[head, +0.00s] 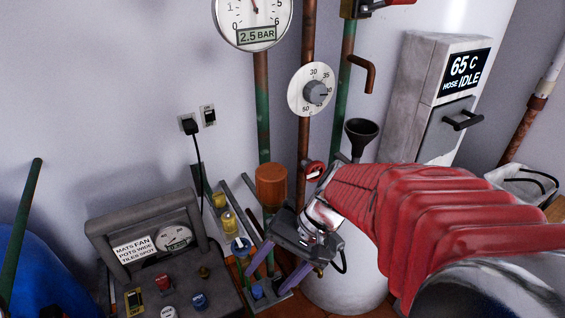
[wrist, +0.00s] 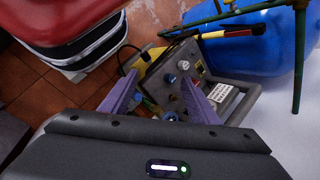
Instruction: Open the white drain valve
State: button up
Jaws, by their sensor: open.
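A grey control box (head: 150,255) with a gauge and several knobs stands to the left; it also shows in the wrist view (wrist: 190,85). A white cylinder (head: 345,290) stands behind my arm. Upright pipes (head: 305,130), a dial (head: 311,89) and a black funnel (head: 361,135) are above.

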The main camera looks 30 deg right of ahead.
jog(key=w+d+f+m+t+y, duration=0.2)
jog(key=w+d+m+t, duration=0.1)
jog(key=d+m+t, duration=0.3)
jog(key=w+d+f+m+t+y, duration=0.2)
jog(key=w+d+m+t, duration=0.15)
jog(key=d+m, duration=0.35)
jog(key=s+d+f+m+t+h, duration=0.2)
jog(key=d+m, duration=0.4)
jog(key=d, duration=0.3)
jog(key=s+d+f+m+t+h, duration=0.2)
jog(key=d+f+m+t+h, duration=0.2)
jog(key=d, duration=0.5)
jog(key=m+t+h, duration=0.1)
jog(key=m+h, duration=0.1)
jog(key=h, duration=0.1)
jog(key=shift+d+f+h, duration=0.25)
jog(key=shift+f+h, duration=0.05)
jog(key=shift+f, duration=0.05)
jog(key=shift+w+a, duration=0.2)
jog(key=shift+w, duration=6.65)
